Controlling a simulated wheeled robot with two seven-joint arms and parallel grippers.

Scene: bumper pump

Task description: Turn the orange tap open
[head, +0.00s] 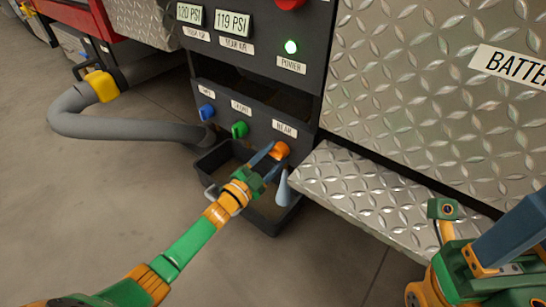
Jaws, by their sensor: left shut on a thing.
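The orange tap (280,149) is the right one in a row of taps on the dark panel, under the label "REAR" (285,129). My left gripper (273,158) reaches in from the lower left and is shut on the orange tap, with a blue-grey finger on each side of it. The fingers hide part of the tap, so its exact turn angle is hard to tell. Parts of my right arm and gripper (505,240) show at the lower right, away from the panel. Whether that gripper is open or shut is unclear.
A blue tap (206,112) and a green tap (239,129) sit to the left. A dark bin (285,217) stands below. A diamond-plate ledge (365,190) juts out right. A grey hose (130,124) runs left.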

